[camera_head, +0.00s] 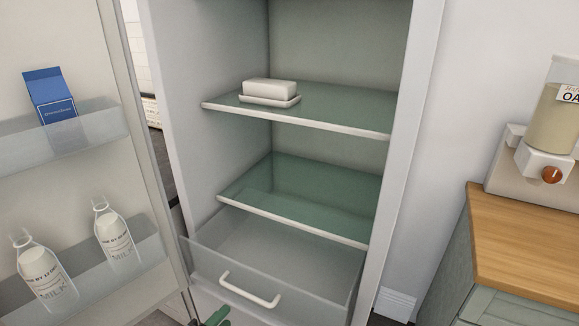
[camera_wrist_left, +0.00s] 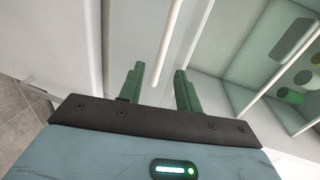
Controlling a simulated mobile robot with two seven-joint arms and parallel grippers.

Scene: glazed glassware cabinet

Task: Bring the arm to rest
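My left gripper shows as a small green finger (camera_head: 217,317) at the bottom edge of the head view, just below the left end of the drawer handle (camera_head: 249,290). In the left wrist view my left gripper (camera_wrist_left: 160,82) is open, with two green fingers apart. A long white bar (camera_wrist_left: 172,35) shows in line with the gap between them; I cannot tell whether it touches a finger. No object is gripped. Most of the left arm is outside the head view. My right gripper is in neither view.
An open fridge holds glass shelves (camera_head: 303,199), a butter dish (camera_head: 269,100) and a clear drawer (camera_head: 325,284). Its open door at left carries milk bottles (camera_head: 116,238) and a blue carton (camera_head: 50,96). A wooden counter (camera_head: 525,250) with a dispenser (camera_head: 552,125) stands at right.

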